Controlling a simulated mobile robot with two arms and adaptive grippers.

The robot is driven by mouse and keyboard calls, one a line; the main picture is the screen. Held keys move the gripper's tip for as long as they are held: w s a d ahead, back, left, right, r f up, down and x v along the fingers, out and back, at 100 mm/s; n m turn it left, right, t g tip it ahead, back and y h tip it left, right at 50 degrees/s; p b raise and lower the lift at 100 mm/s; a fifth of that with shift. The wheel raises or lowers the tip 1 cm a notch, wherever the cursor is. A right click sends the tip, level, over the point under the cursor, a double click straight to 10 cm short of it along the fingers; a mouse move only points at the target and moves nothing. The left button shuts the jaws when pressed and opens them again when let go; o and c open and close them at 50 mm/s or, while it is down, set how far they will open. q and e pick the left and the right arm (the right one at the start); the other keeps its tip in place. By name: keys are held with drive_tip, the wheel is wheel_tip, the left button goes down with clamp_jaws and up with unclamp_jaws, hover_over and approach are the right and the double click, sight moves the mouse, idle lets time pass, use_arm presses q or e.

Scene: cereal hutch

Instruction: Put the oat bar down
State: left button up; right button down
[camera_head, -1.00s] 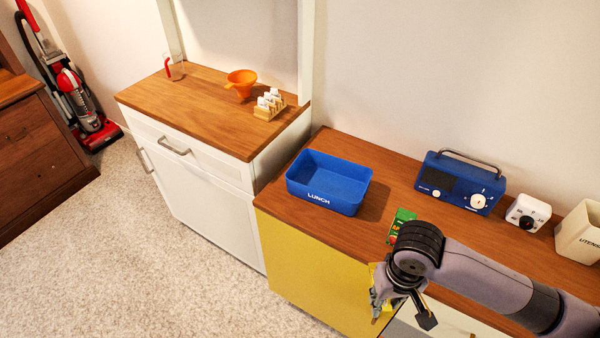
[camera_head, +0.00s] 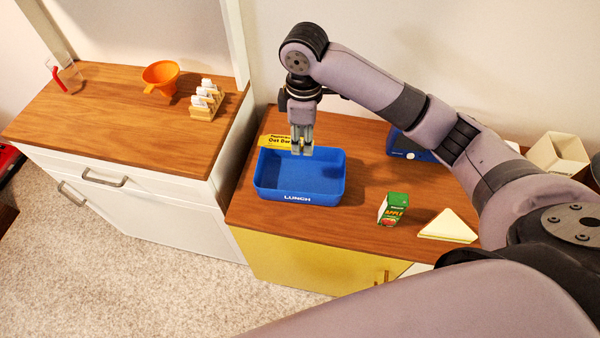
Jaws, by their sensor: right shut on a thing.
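The oat bar (camera_head: 275,142) is a yellow bar with dark lettering. It is held level at the back rim of the blue lunch box (camera_head: 296,199); I cannot tell whether it touches the rim. My right gripper (camera_head: 301,148) points down and is shut on the right part of the bar. The lunch box is open at the top, and the part of its inside that shows is empty. My left gripper is not in view.
A green apple juice carton (camera_head: 393,209) and a white sandwich wedge (camera_head: 448,226) stand on the wooden counter right of the box. A blue radio (camera_head: 408,147) is partly behind my arm. An orange funnel (camera_head: 161,76) and a rack (camera_head: 207,101) are on the left cabinet.

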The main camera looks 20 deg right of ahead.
drive_tip(key=p, duration=0.1)
hover_over(303, 185)
wheel_tip(303, 185, down, 12)
drive_tip(key=shift+r, duration=0.1)
drive_tip(key=shift+f, duration=0.7)
wheel_tip(303, 185, down, 4)
drive_tip(key=shift+r, duration=0.2)
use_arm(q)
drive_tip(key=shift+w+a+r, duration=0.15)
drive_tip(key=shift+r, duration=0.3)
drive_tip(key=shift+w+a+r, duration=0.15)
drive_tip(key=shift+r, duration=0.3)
use_arm(e)
drive_tip(key=c, duration=1.3)
unclamp_jaws()
drive_tip(key=shift+f, duration=0.1)
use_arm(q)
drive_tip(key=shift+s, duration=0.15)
